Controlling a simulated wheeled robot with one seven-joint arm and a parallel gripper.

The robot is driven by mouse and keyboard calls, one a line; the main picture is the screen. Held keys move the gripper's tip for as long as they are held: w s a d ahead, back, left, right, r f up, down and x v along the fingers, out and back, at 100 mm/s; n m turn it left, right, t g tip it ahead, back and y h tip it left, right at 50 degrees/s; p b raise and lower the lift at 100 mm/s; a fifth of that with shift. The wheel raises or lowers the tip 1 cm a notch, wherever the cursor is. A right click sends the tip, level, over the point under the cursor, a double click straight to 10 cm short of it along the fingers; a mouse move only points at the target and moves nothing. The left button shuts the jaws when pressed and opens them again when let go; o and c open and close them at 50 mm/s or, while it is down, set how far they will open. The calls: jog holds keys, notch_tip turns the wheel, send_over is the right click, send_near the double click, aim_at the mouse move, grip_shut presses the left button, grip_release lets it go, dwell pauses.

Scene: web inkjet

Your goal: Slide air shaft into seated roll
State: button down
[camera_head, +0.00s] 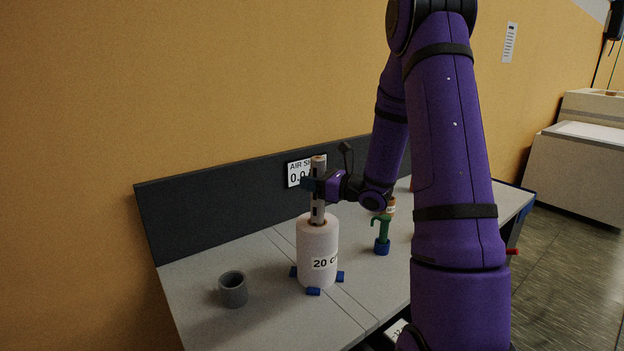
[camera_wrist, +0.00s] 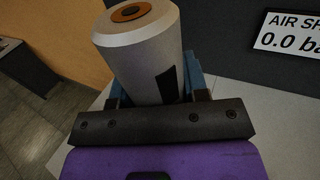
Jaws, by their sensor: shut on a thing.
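The white paper roll (camera_head: 315,246), labelled "20" with part of its label cut off, stands upright on the bench between blue blocks (camera_head: 313,291). The grey air shaft (camera_head: 318,208) stands upright at the roll's top opening, its lower end hidden there. How deep it goes in cannot be seen. My gripper (camera_head: 313,185) is shut on the shaft's upper part, above the roll. In the wrist view the shaft (camera_wrist: 143,55) fills the space between the blue jaws, with an orange-brown end cap (camera_wrist: 131,12) and a dark patch on its side. The roll does not show there.
A grey cup (camera_head: 233,289) stands at the bench's left. A green tool with a blue base (camera_head: 382,238) stands right of the roll. A display reading "AIR SH… 0.0" (camera_head: 293,174) is on the dark back panel (camera_head: 200,218). My arm covers the bench's right part.

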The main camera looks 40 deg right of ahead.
aim_at(313, 206)
jog(key=shift+f, duration=3.95)
jog(key=c, duration=0.5)
grip_release()
jog(key=shift+c, duration=0.2)
jog(key=shift+s, duration=0.1)
jog(key=v, duration=1)
jog(key=shift+s+d, duration=0.25)
